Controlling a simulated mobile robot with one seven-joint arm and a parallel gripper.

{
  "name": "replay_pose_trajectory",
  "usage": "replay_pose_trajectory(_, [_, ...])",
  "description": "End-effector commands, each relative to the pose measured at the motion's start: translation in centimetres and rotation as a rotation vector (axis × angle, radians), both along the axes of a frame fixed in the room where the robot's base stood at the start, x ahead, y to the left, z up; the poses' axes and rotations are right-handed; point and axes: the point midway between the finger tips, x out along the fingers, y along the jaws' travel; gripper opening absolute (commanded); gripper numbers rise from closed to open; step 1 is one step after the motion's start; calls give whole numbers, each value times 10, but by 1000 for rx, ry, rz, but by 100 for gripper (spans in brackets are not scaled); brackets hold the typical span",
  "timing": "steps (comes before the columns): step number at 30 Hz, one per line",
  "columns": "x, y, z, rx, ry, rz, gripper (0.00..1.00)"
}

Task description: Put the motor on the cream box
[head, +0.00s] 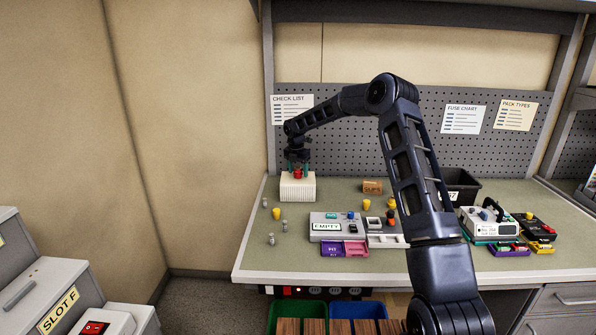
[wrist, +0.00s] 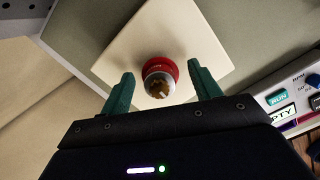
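The cream box (head: 298,190) stands at the table's back left; its pale square top (wrist: 130,45) fills much of the wrist view. The motor (wrist: 160,78), a silver cylinder with a brass-coloured end and a red collar, appears upright on the box top. In the head view it is a small red spot (head: 298,174) above the box. My gripper (wrist: 163,88) has its teal fingers either side of the motor, with a visible gap on both sides, so it is open. In the head view, my gripper (head: 299,168) is right over the box, pointing down.
A grey unit labelled EMPTY (head: 326,227) with a purple-pink tray (head: 344,249) lies right of the box. A brown block (head: 372,187) and a dark bin (head: 461,183) are farther right.

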Motion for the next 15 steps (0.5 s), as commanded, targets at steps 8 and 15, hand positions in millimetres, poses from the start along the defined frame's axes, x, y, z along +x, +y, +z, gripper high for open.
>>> replay_pose_trajectory(8, [0,0,10,0,-1,0,62])
replay_pose_trajectory(15, [-4,3,52,1,-3,-1,62])
